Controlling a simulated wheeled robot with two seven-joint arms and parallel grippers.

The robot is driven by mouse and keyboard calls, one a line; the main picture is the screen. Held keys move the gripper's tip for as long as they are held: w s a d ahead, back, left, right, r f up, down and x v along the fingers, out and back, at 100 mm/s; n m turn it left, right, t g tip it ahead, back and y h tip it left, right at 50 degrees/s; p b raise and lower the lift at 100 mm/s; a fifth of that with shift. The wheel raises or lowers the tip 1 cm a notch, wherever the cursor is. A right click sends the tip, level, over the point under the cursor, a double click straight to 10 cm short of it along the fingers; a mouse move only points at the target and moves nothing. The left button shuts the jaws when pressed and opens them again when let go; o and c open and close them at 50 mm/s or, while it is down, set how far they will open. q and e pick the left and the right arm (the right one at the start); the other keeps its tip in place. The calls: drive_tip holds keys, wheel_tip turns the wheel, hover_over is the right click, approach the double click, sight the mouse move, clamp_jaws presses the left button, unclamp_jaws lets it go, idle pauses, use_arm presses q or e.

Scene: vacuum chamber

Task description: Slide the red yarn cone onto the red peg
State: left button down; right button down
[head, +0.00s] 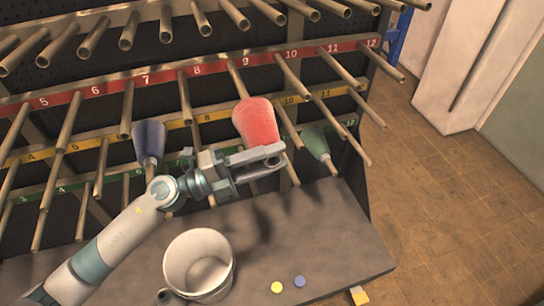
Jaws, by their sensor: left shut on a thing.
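The red yarn cone (257,122) is in my left gripper (264,161), which is shut on its lower end. The cone stands roughly upright, wide end up, in front of the rack, overlapping pegs in the picture. The rack's red strip (215,66), numbered 5 to 12, carries a row of bare metal pegs; one red-row peg (183,97) points out left of the cone. No peg painted red shows. I cannot tell how far the cone is from the pegs behind it. My right gripper is not in view.
A dark blue cone (149,140) and a green cone (315,142) are at lower pegs. Yellow and green strips run below the red one. A white bucket (172,264) stands on the grey shelf (327,232), with yellow and blue discs nearby. Open floor lies right.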

use_arm(q)
drive_tip(key=shift+w, duration=0.15)
idle(0.5)
drive_tip(key=shift+w+a+b, duration=0.25)
drive_tip(key=shift+w+b, duration=0.1)
drive_tip(key=shift+w, duration=0.4)
drive_tip(key=shift+w+a+b, duration=0.25)
drive_tip(key=shift+w+b, duration=0.05)
drive_tip(key=shift+w, duration=0.4)
drive_tip(key=shift+w+a+b, duration=0.25)
drive_tip(key=shift+w+b, duration=0.1)
drive_tip(key=shift+w, duration=0.4)
drive_tip(key=shift+p, duration=0.45)
idle(1.0)
drive_tip(key=shift+w+a, duration=0.1)
drive_tip(key=shift+w, duration=0.2)
idle(0.3)
drive_tip(key=shift+w+a+f+b, duration=0.1)
drive_tip(key=shift+w+a+b, duration=0.15)
drive_tip(key=shift+w+b, duration=0.4)
drive_tip(key=shift+w+a+f+b, duration=0.1)
drive_tip(key=shift+w+a+b, duration=0.2)
drive_tip(key=shift+w, duration=0.6)
drive_tip(key=shift+r, duration=0.1)
drive_tip(key=shift+p, duration=0.35)
idle(1.1)
